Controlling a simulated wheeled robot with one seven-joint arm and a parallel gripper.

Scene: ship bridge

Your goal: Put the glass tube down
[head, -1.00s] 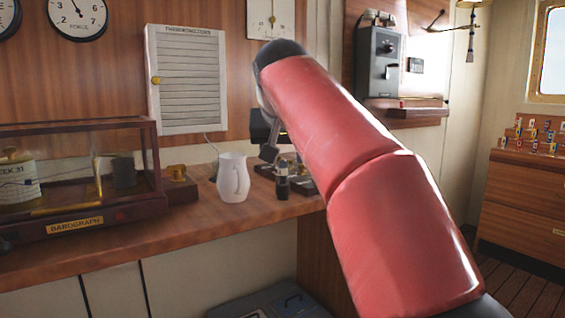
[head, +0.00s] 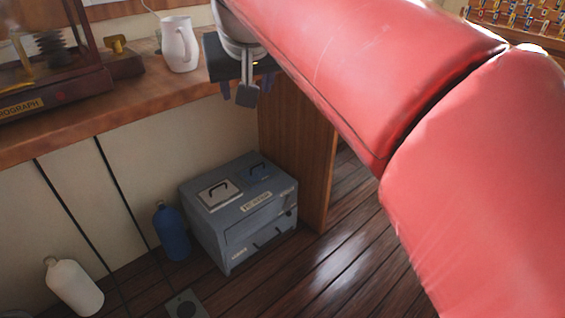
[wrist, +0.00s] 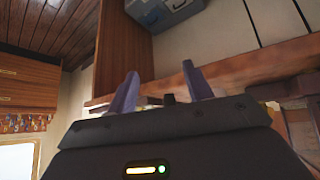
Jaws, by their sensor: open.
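My gripper (head: 246,90) is at the front edge of the wooden desk (head: 120,112), just right of a white jug, partly hidden by my red arm. In the wrist view its two bluish fingers (wrist: 160,72) stand apart, and I see nothing held between them. I cannot make out the glass tube in either view; it may be hidden behind my arm or gripper. The wrist view looks upside down, with the desk edge (wrist: 240,68) running behind the fingers.
The white jug (head: 180,45) stands near the gripper. A barograph case (head: 50,75) and a brass fitting (head: 120,52) are to its left. Below are a grey-blue box (head: 225,228), a blue bottle (head: 171,232) and a white bottle (head: 74,287). The floor at right is clear.

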